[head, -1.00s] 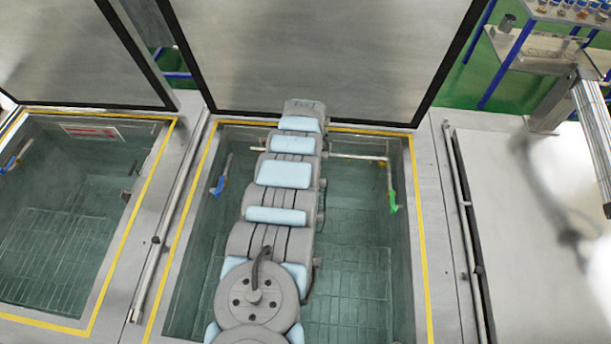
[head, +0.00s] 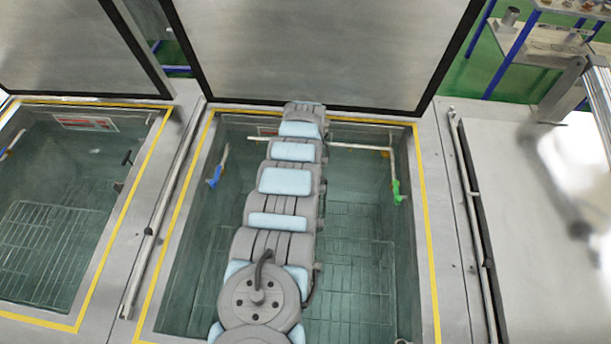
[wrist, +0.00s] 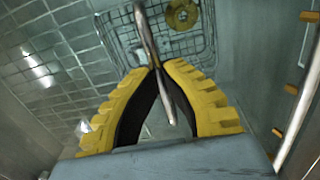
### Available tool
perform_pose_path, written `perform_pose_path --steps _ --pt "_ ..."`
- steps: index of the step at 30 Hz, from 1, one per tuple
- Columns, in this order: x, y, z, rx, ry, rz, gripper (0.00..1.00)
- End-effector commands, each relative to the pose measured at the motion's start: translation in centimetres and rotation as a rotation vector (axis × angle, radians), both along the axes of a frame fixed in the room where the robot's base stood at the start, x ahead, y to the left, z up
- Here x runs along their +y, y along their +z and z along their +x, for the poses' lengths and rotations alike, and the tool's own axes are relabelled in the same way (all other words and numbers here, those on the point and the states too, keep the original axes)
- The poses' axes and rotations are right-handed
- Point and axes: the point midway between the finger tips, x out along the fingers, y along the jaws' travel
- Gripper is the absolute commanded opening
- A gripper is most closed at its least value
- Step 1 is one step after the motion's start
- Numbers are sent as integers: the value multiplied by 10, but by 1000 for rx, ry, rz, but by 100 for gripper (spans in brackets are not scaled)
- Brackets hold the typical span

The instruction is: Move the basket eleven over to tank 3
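In the wrist view, the two yellow fingers of my gripper (wrist: 166,66) close in on a thin metal rod (wrist: 146,30), which runs between the fingertips. A wire basket (wrist: 195,52) lies beyond the fingertips, with a round yellow part (wrist: 182,14) in it. The rod looks like the basket's handle, but where they join is not clear. I cannot read a number on the basket. In the head view, my arm reaches into the middle open tank (head: 360,270) and hides my gripper and the basket. Another open tank (head: 50,230) is at the left. No tank number is readable.
Raised lids stand behind the middle tank (head: 320,50) and the left tank (head: 75,45). A bar (head: 350,146) spans the middle tank, with a blue fitting (head: 214,178) and a green fitting (head: 397,192). Tank walls surround my arm closely. A flat grey surface (head: 510,200) lies at right.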

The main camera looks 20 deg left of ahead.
Motion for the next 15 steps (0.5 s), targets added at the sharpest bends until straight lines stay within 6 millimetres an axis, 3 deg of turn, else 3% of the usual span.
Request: perform_pose_path --steps 15 --pt "0 -32 1 -4 0 1 0"
